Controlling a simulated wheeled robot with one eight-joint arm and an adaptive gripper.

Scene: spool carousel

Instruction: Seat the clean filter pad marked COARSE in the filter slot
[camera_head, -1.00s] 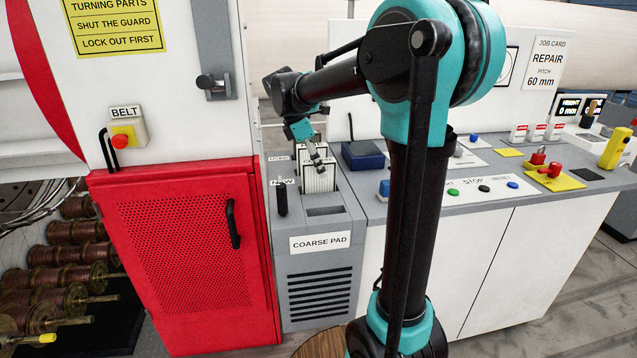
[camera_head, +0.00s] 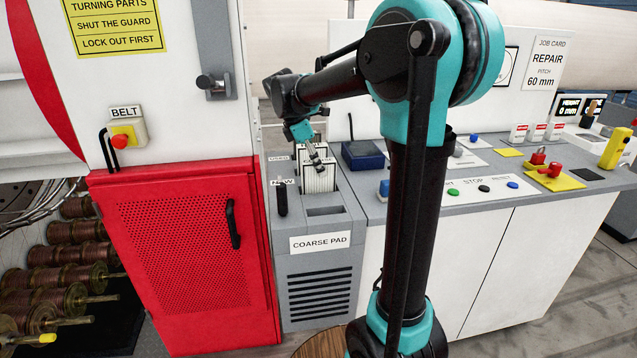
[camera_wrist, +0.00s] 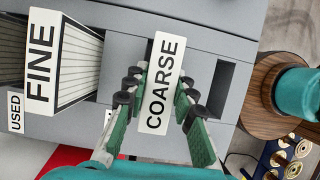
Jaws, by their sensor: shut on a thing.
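The filter pad marked COARSE (camera_wrist: 160,90), a pale block with a white label end, stands between the fingers of my gripper (camera_wrist: 158,94) in the wrist view. My gripper is shut on it, with a finger on each side. In the head view my gripper (camera_head: 314,158) reaches down in front of the pleated pads; its fingertips are small there. I cannot tell how far the pad is raised. An empty dark slot (camera_wrist: 222,88) lies right of the pad in the wrist view. It shows in the head view as an opening (camera_head: 325,211) above the COARSE PAD sign (camera_head: 319,243).
A pad marked FINE (camera_wrist: 72,62) stands left of the held pad, by a USED label (camera_wrist: 15,113). A black handle (camera_head: 282,199) rises beside the NEW label. A red cabinet (camera_head: 180,260) stands left, and a control counter (camera_head: 480,205) with buttons lies right.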

